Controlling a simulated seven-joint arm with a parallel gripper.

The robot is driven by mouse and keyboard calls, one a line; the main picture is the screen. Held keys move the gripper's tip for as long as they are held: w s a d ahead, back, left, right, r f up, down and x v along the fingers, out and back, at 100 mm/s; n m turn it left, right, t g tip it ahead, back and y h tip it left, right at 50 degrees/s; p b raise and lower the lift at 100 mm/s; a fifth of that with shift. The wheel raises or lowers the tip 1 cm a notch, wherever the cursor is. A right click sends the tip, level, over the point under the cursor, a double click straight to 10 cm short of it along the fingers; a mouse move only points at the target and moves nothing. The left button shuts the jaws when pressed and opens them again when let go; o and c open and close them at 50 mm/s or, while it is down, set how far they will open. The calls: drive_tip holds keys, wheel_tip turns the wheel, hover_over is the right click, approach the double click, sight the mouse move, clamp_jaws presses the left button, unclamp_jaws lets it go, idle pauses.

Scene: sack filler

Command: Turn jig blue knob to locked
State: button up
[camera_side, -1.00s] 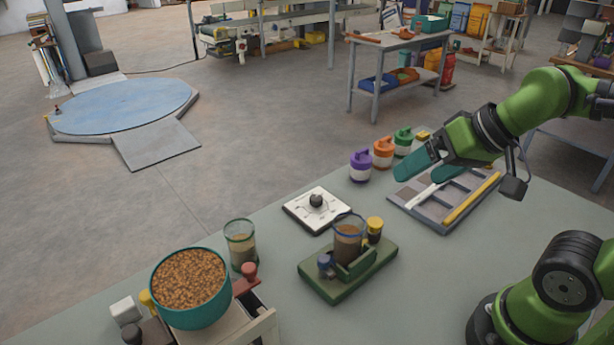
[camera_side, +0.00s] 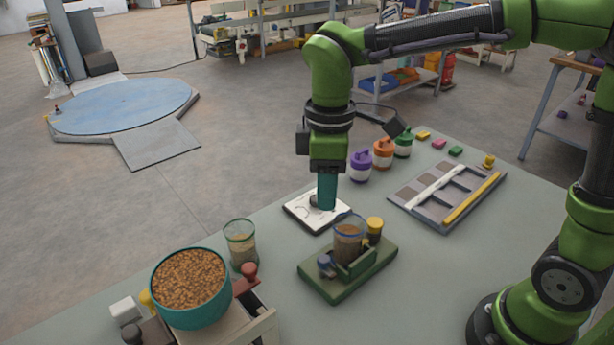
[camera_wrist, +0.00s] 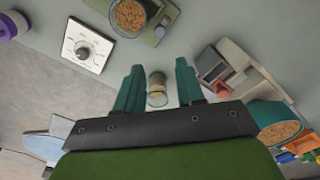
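The jig is a green base (camera_side: 372,272) on the bench, carrying a clear cup (camera_side: 349,240) of brown contents in a green holder. Its blue knob (camera_side: 325,263) stands at the base's near-left corner, and a yellow-topped post (camera_side: 375,226) at its back right. My gripper (camera_side: 326,207) points down, its teal fingers overlapping the dial plate in the side view; its exact height is unclear. In the wrist view my gripper (camera_wrist: 160,65) is open and empty, with its fingers apart. The jig's base (camera_wrist: 172,13) lies beyond the fingertips there. The knob's setting is too small to read.
A white plate with a black dial (camera_side: 307,213) lies behind the jig. A glass jar (camera_side: 241,243) and a teal bowl of brown pellets (camera_side: 190,288) stand left. Lidded jars (camera_side: 360,165) and a grey compartment tray (camera_side: 432,212) are behind. Bench in front of the jig is clear.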

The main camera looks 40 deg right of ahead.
sight(324, 258)
wheel_tip(324, 258, down, 16)
drive_tip(key=shift+f, duration=0.1)
drive_tip(key=shift+c, duration=0.5)
clamp_jaws()
